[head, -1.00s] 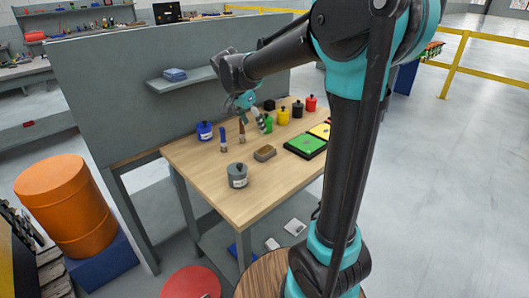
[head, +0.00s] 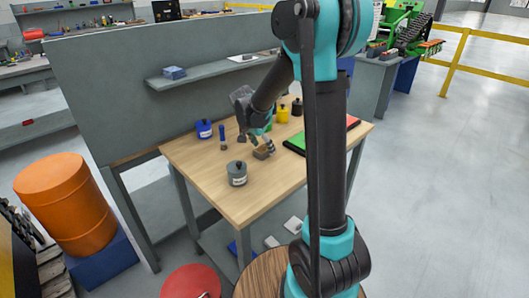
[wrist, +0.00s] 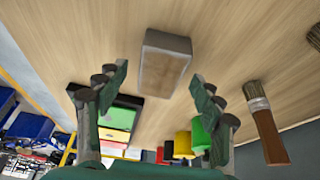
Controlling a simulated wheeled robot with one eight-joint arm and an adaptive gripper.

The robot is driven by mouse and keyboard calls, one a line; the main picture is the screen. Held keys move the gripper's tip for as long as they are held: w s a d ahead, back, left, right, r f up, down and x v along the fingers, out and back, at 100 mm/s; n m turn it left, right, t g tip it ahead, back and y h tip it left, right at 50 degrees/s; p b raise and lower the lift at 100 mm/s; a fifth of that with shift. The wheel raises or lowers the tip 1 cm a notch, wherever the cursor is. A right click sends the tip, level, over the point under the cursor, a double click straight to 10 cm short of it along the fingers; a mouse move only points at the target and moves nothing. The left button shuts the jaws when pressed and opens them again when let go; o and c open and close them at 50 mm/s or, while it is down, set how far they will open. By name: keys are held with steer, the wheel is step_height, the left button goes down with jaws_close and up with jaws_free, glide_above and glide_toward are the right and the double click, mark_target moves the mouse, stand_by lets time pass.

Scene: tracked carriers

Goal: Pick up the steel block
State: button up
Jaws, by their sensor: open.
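A small block with a brownish face and grey sides lies on the wooden table; I take this block (wrist: 165,65) to be the steel block. In the head view the block (head: 262,153) is at the middle of the table, partly hidden by my gripper (head: 256,144). In the wrist view my gripper (wrist: 158,84) is open, with one finger on each side of the picture and the block ahead between them. Nothing is held. I cannot tell the exact gap from the fingertips to the block.
A grey pot (head: 237,174) stands nearer on the table (head: 205,170). A wooden-handled brush (wrist: 268,132) lies beside the block. A green pad (head: 294,142) and yellow pot (head: 282,115) are right and behind.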

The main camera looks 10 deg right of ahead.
steer(key=shift+w+d+f, duration=0.1)
steer(key=shift+d+f, duration=0.05)
steer(key=shift+f, duration=0.3)
jaws_close()
